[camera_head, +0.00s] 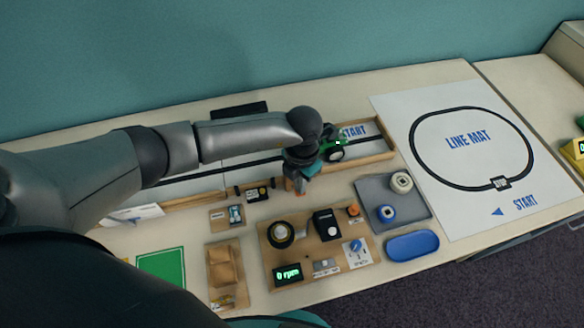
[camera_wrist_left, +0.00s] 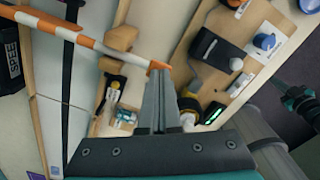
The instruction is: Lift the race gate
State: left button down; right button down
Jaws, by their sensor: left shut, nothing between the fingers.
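The race gate's orange-and-white striped bar (camera_wrist_left: 85,38) crosses the upper left of the left wrist view, one orange end close to my fingertips. In the head view the gate is mostly hidden behind my left arm; a small orange part shows at the gripper. My left gripper (camera_head: 299,184) points down over the middle of the table, and it also shows in the left wrist view (camera_wrist_left: 158,78). Its fingers are shut with nothing between them. I cannot tell whether they touch the bar's end.
A wooden board with a black box (camera_head: 327,224) and an rpm display (camera_head: 287,275) stands in front of the gripper. A grey tray (camera_head: 410,213), a blue dish (camera_head: 411,245) and a line mat (camera_head: 470,180) lie to the right. A green car (camera_head: 333,148) stands behind.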

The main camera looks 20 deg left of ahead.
pick_arm(q)
jog(key=shift+w+a+f+b, duration=0.1)
jog(key=shift+w+f+b, duration=0.05)
jog(key=shift+f+b, duration=0.65)
jog(key=shift+w+a+f+b, duration=0.1)
jog(key=shift+f+b, duration=0.5)
jog(key=shift+f, duration=0.3)
